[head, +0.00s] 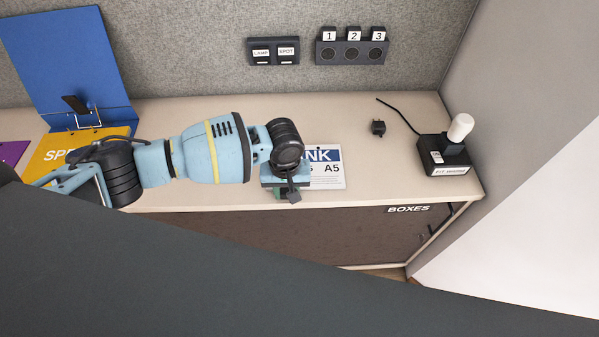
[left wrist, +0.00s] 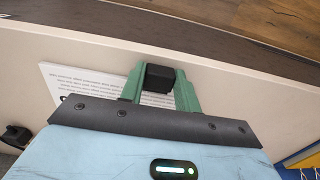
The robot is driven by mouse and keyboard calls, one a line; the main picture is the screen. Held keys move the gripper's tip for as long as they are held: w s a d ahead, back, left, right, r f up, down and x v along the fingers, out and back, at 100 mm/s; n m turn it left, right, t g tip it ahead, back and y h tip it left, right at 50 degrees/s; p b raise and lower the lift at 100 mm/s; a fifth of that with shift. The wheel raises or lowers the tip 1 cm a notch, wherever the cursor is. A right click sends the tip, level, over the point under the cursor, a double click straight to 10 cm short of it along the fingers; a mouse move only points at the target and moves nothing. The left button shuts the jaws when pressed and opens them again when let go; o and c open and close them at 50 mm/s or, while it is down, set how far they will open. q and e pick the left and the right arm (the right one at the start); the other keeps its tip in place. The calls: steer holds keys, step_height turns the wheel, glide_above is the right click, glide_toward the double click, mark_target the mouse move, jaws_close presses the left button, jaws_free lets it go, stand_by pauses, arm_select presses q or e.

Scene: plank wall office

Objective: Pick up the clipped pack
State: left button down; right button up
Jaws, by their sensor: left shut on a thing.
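The clipped pack (head: 328,168) is a white sheet stack with a blue band reading "NK" and "A5" below. It lies near the desk's front edge, partly hidden by my left arm. In the left wrist view the pack (left wrist: 62,80) shows lines of print behind the gripper. My left gripper (head: 292,195) is at the pack's front-left side, by the desk edge. In the left wrist view its green fingers (left wrist: 160,85) are shut on a black block, which looks like the pack's clip (left wrist: 159,77). My right gripper is not in view.
A blue folder (head: 65,60) and a yellow one (head: 62,150) are at left. Labelled wall switches (head: 273,51) and sockets (head: 352,50) are behind.

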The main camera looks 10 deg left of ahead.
arm_select(q)
steer(key=shift+r, duration=0.15)
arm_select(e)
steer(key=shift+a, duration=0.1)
